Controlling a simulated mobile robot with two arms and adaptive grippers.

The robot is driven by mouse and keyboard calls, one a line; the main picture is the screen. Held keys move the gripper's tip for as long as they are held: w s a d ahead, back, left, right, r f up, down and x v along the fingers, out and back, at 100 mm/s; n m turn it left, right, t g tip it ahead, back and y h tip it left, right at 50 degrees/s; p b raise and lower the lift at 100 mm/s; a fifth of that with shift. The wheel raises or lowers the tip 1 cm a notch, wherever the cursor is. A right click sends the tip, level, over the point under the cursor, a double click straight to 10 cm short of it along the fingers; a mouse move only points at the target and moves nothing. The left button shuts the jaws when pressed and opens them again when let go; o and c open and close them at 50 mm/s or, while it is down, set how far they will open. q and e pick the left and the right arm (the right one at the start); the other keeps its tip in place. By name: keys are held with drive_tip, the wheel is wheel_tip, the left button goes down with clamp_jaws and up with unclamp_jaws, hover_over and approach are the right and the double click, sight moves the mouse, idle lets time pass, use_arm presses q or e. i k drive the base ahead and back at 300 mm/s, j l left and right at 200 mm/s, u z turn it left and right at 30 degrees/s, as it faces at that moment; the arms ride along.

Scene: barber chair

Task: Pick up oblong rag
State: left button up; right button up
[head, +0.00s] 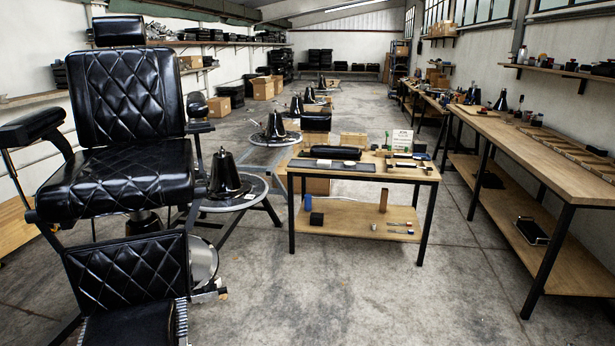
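A small wooden table (375,174) with black legs stands in the middle. Near its back left edge lies a black elongated bundle (335,152). In front of it lies a flat dark grey strip (353,166) along the tabletop. Either could be cloth, but they are too small for me to tell which, if any, is the oblong rag. Neither of my grippers is in view.
A black quilted barber chair (125,110) fills the left. A black cone-shaped object (228,176) stands on a round stand beside it. A long workbench (540,165) runs along the right. The concrete floor (370,300) in front of the small table is clear.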

sight(320, 163)
drive_tip(key=i, duration=1.85)
drive_tip(key=i+j, duration=0.1)
drive_tip(key=i, duration=1.7)
drive_tip(key=l+z, duration=0.05)
drive_tip(key=l, duration=0.05)
